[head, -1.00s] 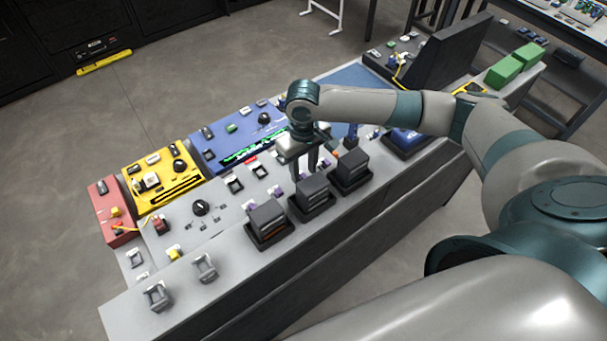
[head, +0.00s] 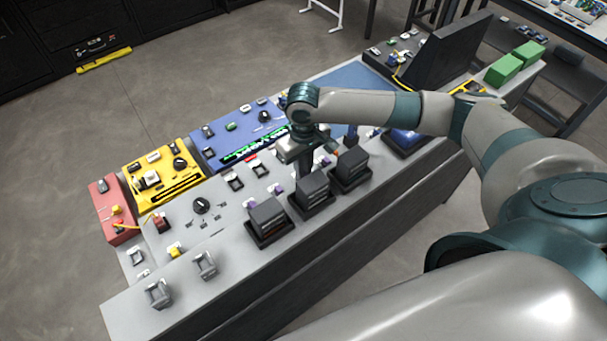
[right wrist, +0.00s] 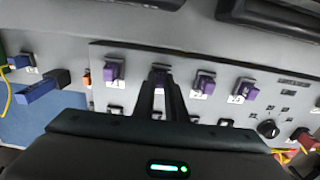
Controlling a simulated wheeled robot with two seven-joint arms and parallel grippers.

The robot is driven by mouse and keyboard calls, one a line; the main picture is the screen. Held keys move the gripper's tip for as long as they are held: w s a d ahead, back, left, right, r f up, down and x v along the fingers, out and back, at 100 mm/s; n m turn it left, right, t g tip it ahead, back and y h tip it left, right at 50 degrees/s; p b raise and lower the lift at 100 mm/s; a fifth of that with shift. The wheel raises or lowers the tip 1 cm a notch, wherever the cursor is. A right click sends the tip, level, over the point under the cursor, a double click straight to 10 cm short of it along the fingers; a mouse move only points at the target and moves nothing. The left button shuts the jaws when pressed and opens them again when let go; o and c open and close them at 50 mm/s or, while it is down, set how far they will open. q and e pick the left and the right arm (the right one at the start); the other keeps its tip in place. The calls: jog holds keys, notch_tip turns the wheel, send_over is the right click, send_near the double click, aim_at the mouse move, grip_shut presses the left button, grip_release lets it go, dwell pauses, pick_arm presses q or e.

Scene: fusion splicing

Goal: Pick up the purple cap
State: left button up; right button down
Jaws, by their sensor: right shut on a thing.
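Several purple caps sit in a row on the grey panel in the right wrist view: one at the left (right wrist: 112,71), one in the middle (right wrist: 160,69) and two to the right (right wrist: 205,83). My right gripper (right wrist: 161,77) is shut on the middle purple cap, which still sits at its mount on the panel; the fingers partly hide it. In the head view my right gripper (head: 306,172) reaches down behind the black blocks, and its cap is hidden there. Another purple cap (head: 278,189) shows just left of it. My left gripper is out of view.
Three black blocks in trays (head: 313,187) stand close in front of the gripper. A black knob (head: 201,205) and grey clips (head: 205,263) lie to the left. A blue connector (right wrist: 42,88) is at the left of the wrist view.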

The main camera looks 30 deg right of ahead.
jog(key=shift+r, duration=0.15)
jog(key=shift+r+b, duration=0.35)
jog(key=shift+r, duration=0.25)
notch_tip(320, 180, up, 9)
jog(key=b, duration=0.2)
jog(key=shift+f, duration=0.2)
jog(key=w+a+f, duration=0.2)
jog(key=w+a, duration=0.6)
jog(key=a, duration=0.1)
jog(key=shift+w+a+f+b, duration=0.15)
jog(key=shift+w+f+b, duration=0.15)
jog(key=shift+w+b, duration=0.05)
